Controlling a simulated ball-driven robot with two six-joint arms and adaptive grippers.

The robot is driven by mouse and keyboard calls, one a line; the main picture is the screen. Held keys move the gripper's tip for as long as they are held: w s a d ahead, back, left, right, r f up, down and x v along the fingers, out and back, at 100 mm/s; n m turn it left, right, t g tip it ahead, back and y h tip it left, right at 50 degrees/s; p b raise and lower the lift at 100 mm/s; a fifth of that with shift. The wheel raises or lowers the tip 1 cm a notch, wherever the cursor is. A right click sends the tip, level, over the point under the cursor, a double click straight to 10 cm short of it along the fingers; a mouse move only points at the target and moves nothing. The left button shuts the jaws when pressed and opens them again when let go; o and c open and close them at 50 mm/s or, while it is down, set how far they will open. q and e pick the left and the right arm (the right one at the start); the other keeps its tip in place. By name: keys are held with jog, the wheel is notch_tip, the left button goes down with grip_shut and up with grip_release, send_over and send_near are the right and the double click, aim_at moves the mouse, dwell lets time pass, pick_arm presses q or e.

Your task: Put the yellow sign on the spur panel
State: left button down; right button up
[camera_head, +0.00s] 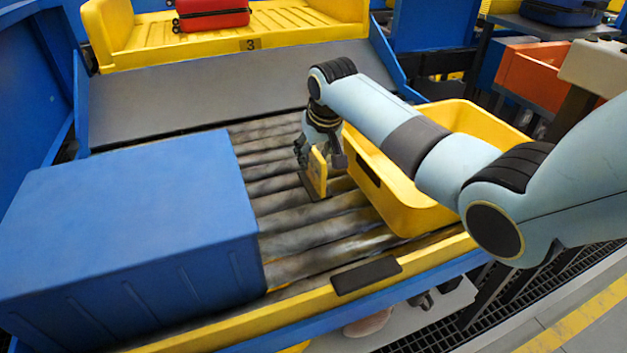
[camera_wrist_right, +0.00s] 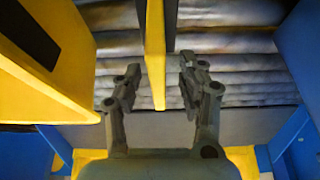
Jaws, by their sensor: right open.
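The yellow sign (camera_head: 318,173) stands upright on the rollers on a dark base, between the blue box and the yellow tote. It also shows edge-on in the right wrist view (camera_wrist_right: 155,45). My right gripper (camera_head: 318,155) is at the sign's upper part, with its fingers open. In the right wrist view, the fingers (camera_wrist_right: 159,64) stand on either side of the sign, with a gap visible on each side. A dark plate (camera_head: 367,275) lies on the front yellow rail; I cannot tell whether it is the spur panel. My left gripper is not in view.
A large blue box (camera_head: 130,210) stands left on the rollers (camera_head: 320,225). A yellow tote (camera_head: 425,210) stands close to the sign's right. A grey sloped plate (camera_head: 230,95) rises behind, below a yellow tray (camera_head: 300,20) with a red suitcase (camera_head: 212,14).

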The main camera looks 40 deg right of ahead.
aim_at(312, 165)
jog(key=b+x, duration=0.1)
jog(key=x, duration=0.3)
jog(key=shift+w+d+f+b, duration=0.15)
jog(key=shift+w+f+b, duration=0.1)
jog(key=shift+b, duration=0.05)
jog(key=shift+r, duration=0.1)
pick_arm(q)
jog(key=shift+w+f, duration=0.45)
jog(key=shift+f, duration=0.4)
pick_arm(e)
jog(key=shift+f, duration=0.25)
grip_shut()
